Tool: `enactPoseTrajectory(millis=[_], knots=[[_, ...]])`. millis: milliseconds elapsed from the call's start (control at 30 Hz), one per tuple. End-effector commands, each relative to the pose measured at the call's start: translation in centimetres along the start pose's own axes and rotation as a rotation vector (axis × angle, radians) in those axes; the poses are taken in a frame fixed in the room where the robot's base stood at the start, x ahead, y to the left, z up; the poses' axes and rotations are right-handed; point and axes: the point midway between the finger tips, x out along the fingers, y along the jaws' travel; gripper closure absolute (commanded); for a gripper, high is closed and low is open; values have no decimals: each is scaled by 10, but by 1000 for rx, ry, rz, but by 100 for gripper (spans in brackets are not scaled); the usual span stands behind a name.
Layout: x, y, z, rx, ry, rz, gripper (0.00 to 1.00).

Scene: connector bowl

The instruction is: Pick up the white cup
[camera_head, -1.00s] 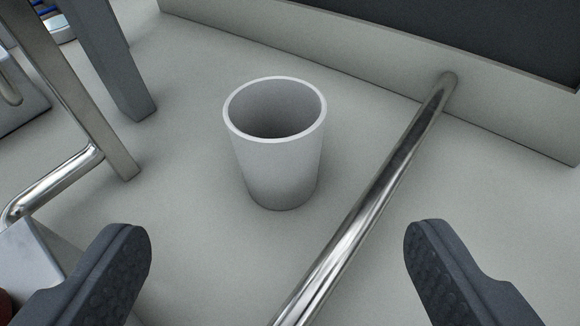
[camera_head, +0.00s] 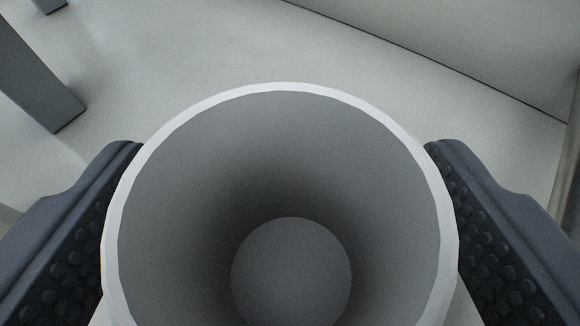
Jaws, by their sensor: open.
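The white cup (camera_head: 280,150) stands upright and empty, with its open mouth filling the lower middle of the view. I look down into it and see its round bottom. My gripper (camera_head: 280,215) is open, with one dark padded finger on each side of the cup. The fingers are close to the rim at left and right. The rim hides part of the left pad, and I cannot tell whether either finger touches the wall. The outside of the cup is mostly hidden.
A dark grey leg (camera_head: 38,75) stands on the pale floor (camera_head: 200,60) at the upper left. A metal bar (camera_head: 572,170) shows at the right edge. A pale wall (camera_head: 480,40) runs along the upper right. The floor behind the cup is clear.

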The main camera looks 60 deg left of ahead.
Motion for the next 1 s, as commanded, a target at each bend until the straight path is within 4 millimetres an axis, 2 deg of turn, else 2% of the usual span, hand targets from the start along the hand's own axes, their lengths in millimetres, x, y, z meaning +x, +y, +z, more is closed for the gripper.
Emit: enactPoseTrajectory(millis=[233,400,767,1000], knots=[[3,0,0,0,0,2,22],[3,0,0,1,-1,2,70],[1,0,-4,1,-1,2,70],[-14,-1,-38,-2,-1,3,70]])
